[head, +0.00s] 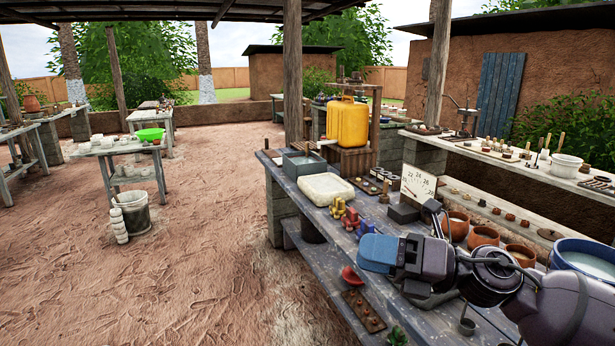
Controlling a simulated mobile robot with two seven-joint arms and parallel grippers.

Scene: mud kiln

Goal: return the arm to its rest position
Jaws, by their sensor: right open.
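My right arm comes in from the lower right over the near end of the long grey workbench (318,225). My right gripper (374,246) is at the end of this arm, above the bench and pointing left. It is open, and I see nothing held in it. Small red, yellow and purple figures (352,217) stand on the bench just beyond it. A red piece (351,277) lies on the bench close below it. The arm hides part of the bench behind it. My left gripper is not in view.
A wooden post (293,70) rises behind.

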